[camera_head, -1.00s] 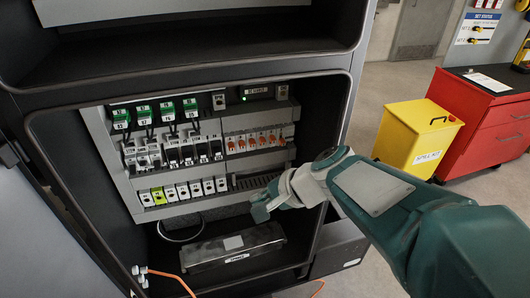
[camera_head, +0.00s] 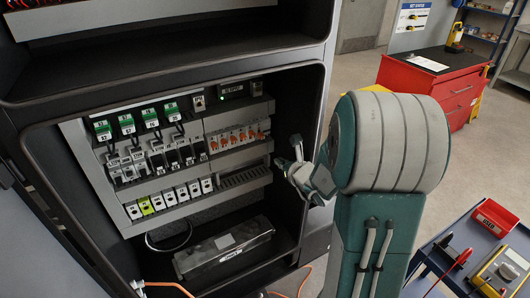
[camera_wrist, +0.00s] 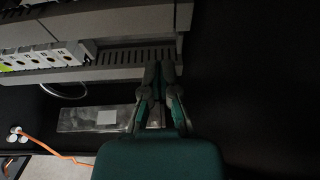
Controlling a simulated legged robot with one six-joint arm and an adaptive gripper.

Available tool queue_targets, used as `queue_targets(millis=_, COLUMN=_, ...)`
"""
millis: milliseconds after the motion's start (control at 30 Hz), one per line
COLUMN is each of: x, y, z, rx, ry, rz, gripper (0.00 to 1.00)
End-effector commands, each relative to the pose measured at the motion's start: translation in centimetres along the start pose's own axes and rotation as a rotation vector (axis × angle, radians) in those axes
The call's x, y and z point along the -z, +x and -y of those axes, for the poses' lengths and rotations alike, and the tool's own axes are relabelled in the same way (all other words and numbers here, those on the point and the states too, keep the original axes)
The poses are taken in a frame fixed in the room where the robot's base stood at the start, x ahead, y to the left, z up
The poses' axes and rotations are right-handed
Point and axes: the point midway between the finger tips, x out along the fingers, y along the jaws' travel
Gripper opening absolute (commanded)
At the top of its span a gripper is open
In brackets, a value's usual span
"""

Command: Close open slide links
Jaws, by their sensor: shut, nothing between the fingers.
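In the head view, a row of orange-marked terminals (camera_head: 236,138), probably the slide links, sits on the middle rail at the right of the open cabinet. They are too small to tell which are open. A row of white terminals (camera_head: 180,194) with one yellow-green piece sits on the bottom rail; part of it shows at the left of the wrist view (camera_wrist: 45,57). My gripper (camera_head: 287,158) is shut and empty at the cabinet's right side, right of and a little below the orange row. In the wrist view, its fingertips (camera_wrist: 159,68) overlap the slotted duct (camera_wrist: 125,57); contact cannot be told.
Green terminals (camera_head: 138,122) and grey and black modules (camera_head: 165,157) fill the left rails. A blue cart (camera_head: 458,243) with meters stands right; a red cabinet (camera_head: 440,88) stands behind.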

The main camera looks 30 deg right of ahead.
Motion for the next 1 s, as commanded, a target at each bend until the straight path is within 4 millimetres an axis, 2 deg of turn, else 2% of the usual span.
queue_targets(millis=300, x=-0.2, y=5.4, z=-1.1, rx=-0.004, ry=-0.013, rz=-0.001, gripper=0.0)
queue_targets(millis=600, x=-0.1, y=9.4, z=-0.8, rx=-0.005, ry=-0.011, rz=-0.001, gripper=0.0)
queue_targets(millis=800, x=-2.7, y=8.4, z=-0.8, rx=-0.002, ry=-0.013, rz=0.003, gripper=0.0)
queue_targets(millis=1000, x=-3.9, y=7.9, z=-0.9, rx=-0.002, ry=-0.013, rz=0.0, gripper=0.0)
